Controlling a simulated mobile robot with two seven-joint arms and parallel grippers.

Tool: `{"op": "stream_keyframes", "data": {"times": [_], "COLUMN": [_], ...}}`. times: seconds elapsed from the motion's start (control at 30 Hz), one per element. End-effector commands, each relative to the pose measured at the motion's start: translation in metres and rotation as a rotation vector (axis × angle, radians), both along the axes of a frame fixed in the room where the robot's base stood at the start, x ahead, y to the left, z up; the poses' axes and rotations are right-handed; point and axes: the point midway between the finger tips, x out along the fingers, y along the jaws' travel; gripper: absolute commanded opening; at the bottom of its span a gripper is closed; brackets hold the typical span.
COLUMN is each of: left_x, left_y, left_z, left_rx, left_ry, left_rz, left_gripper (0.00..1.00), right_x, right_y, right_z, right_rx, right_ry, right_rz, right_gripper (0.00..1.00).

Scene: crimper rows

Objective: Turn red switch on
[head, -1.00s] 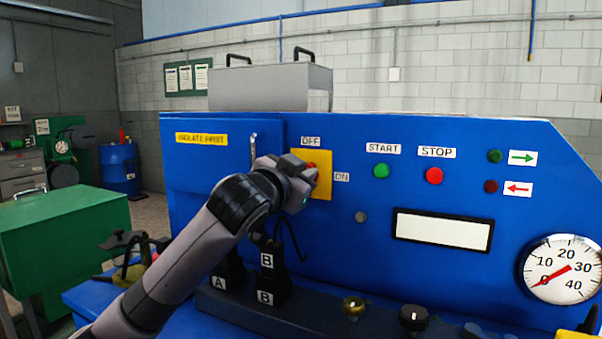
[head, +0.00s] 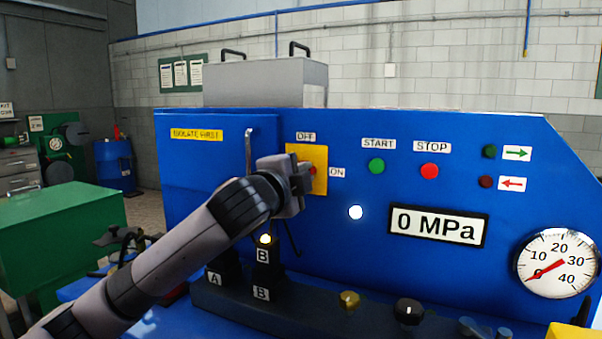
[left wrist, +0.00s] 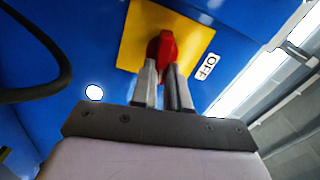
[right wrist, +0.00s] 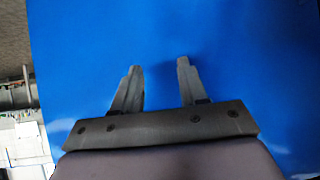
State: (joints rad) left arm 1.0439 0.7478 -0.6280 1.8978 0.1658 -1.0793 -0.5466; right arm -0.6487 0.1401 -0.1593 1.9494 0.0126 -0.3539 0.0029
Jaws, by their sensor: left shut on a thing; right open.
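The red switch (left wrist: 167,46) sits on a yellow plate (head: 320,158) on the blue panel, with an OFF label above and an ON label to its right. In the head view my left gripper (head: 304,172) covers most of the switch, and only a bit of red shows. In the left wrist view my left gripper (left wrist: 163,75) is shut on the red switch handle. My right gripper (right wrist: 157,72) is open and empty in front of a plain blue surface. The display (head: 438,226) reads 0 MPa, and a round lamp (head: 356,212) is lit white.
A green START button (head: 376,166) and red STOP button (head: 430,171) are right of the switch. A pressure gauge (head: 557,264) is at the far right. A metal handle (head: 249,148) stands just left of my left gripper. Knobs (head: 408,311) line the lower ledge.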

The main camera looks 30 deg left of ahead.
Motion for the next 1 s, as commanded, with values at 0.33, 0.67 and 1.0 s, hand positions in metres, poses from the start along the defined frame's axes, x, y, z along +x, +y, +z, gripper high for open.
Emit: {"op": "stream_keyframes", "data": {"times": [0.33, 0.67, 1.0], "left_x": [-0.0001, -0.0001, -0.0001], "left_y": [-0.0004, -0.0007, -0.0007], "left_z": [-0.0026, -0.0035, -0.0036], "left_rx": [0.166, 0.206, 0.206], "left_ry": [0.011, 0.013, 0.014], "left_rz": [0.000, -0.001, -0.001], "left_gripper": [0.00, 0.00, 0.31], "right_x": [-0.0001, -0.0001, -0.0003], "right_y": [0.0000, 0.0000, -0.0001], "right_z": [-0.0001, -0.0002, -0.0003], "right_rx": [0.000, 0.000, 0.000], "right_ry": [0.000, 0.000, 0.001], "right_rz": [0.000, 0.000, 0.000], "right_gripper": [0.43, 0.43, 0.43]}}
